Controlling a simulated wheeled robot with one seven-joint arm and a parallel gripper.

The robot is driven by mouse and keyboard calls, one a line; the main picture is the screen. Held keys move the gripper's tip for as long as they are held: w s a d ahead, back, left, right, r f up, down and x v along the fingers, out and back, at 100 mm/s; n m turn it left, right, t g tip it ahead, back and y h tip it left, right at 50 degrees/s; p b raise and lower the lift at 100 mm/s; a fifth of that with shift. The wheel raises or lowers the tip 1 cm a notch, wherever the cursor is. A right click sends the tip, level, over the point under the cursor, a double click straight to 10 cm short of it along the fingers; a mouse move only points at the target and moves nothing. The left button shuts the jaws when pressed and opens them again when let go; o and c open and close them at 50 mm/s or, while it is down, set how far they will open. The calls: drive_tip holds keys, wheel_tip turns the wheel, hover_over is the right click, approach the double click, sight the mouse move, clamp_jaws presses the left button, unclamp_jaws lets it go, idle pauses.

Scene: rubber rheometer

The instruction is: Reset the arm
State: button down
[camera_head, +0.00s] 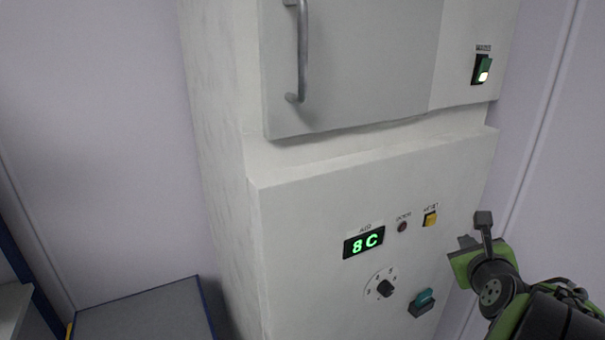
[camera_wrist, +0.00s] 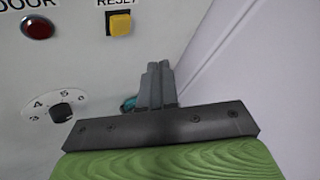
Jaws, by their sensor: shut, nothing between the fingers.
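My gripper (camera_head: 467,242) is at the right of the head view, in front of the right edge of the cabinet's lower panel. In the wrist view its grey fingers (camera_wrist: 157,82) are together and empty. They stand up from a dark plate on a green body. The fingers partly cover the teal switch (camera_wrist: 129,103) in the wrist view; the head view shows that switch (camera_head: 424,298) whole. My arm comes in from the lower right corner. I cannot tell the exact gap between fingertips and panel.
The white cabinet (camera_head: 300,220) has a handled door (camera_head: 350,60) above, which looks closed. The panel bears a green "8C" display (camera_head: 364,242), red light (camera_head: 402,227), yellow reset button (camera_head: 431,219) and dial (camera_head: 385,288). A lit green mains switch (camera_head: 482,69) is upper right. Pale walls flank it.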

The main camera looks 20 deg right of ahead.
drive_tip(key=w+a+f+n+g+y, duration=0.1)
drive_tip(key=w+a+n+y, duration=0.15)
drive_tip(key=a+n, duration=0.7)
drive_tip(key=w+a+f+n+y, duration=0.1)
drive_tip(key=a+n+y, duration=0.3)
drive_tip(key=a+n, duration=0.55)
drive_tip(key=s+a+f+n+g+y, duration=0.1)
drive_tip(key=s+a+f+n+g, duration=0.1)
drive_tip(key=s+a+n, duration=0.5)
drive_tip(key=s+a+f+n+g+y, duration=0.1)
drive_tip(key=s+a+n, duration=0.5)
drive_tip(key=n, duration=0.6)
drive_tip(key=shift+s+a+f+g, duration=0.4)
drive_tip(key=shift+a+f+g, duration=0.15)
drive_tip(key=shift+a+g, duration=0.45)
drive_tip(key=c, duration=1.8)
unclamp_jaws()
drive_tip(key=shift+y, duration=0.25)
